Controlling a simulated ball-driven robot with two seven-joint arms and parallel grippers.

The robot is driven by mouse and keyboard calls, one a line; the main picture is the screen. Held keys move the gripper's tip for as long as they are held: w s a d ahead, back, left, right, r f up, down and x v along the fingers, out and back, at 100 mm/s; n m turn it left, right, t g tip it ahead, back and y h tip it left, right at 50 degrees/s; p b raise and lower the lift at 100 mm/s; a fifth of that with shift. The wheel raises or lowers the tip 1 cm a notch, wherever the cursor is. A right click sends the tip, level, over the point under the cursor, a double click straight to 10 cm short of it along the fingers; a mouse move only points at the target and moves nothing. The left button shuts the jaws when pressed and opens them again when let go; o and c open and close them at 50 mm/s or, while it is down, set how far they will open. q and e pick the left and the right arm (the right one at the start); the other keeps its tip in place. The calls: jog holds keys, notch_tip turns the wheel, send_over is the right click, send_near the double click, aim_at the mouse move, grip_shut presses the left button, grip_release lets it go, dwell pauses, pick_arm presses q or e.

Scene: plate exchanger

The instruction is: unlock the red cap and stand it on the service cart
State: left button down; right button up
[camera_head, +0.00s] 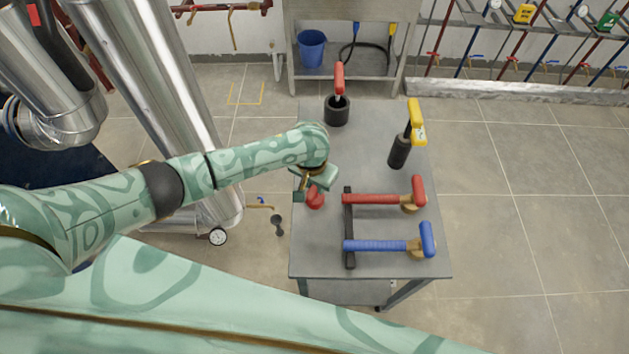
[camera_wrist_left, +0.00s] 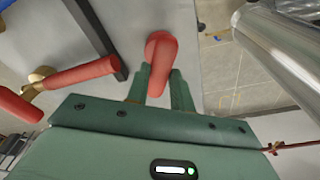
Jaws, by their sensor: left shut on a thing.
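The red cap (camera_head: 316,199) is at the left side of the grey service cart (camera_head: 310,250). My left gripper (camera_head: 306,196) is shut on it. In the left wrist view the red cap (camera_wrist_left: 161,52) shows a rounded part and a narrower red part running between the two green fingers of my left gripper (camera_wrist_left: 160,88). The cap appears over or on the cart top; I cannot tell whether it touches the surface. My right gripper is not in view.
Red-handled (camera_head: 384,199) and blue-handled (camera_head: 385,246) tools lie on a black bar (camera_head: 349,262), right of the cap. A black piece with a red handle (camera_head: 337,112) and a black piece with a yellow handle (camera_head: 399,152) stand farther back. The cart's front left is bare.

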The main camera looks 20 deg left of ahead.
pick_arm(q)
jog(key=c, duration=1.1)
grip_release()
jog(key=shift+c, duration=0.2)
notch_tip(320, 180, up, 16)
jog(key=s+p, duration=0.1)
jog(key=p, duration=0.6)
jog(key=shift+s+a+r, duration=0.15)
jog(key=shift+s+a, duration=0.05)
jog(key=shift+s, duration=0.2)
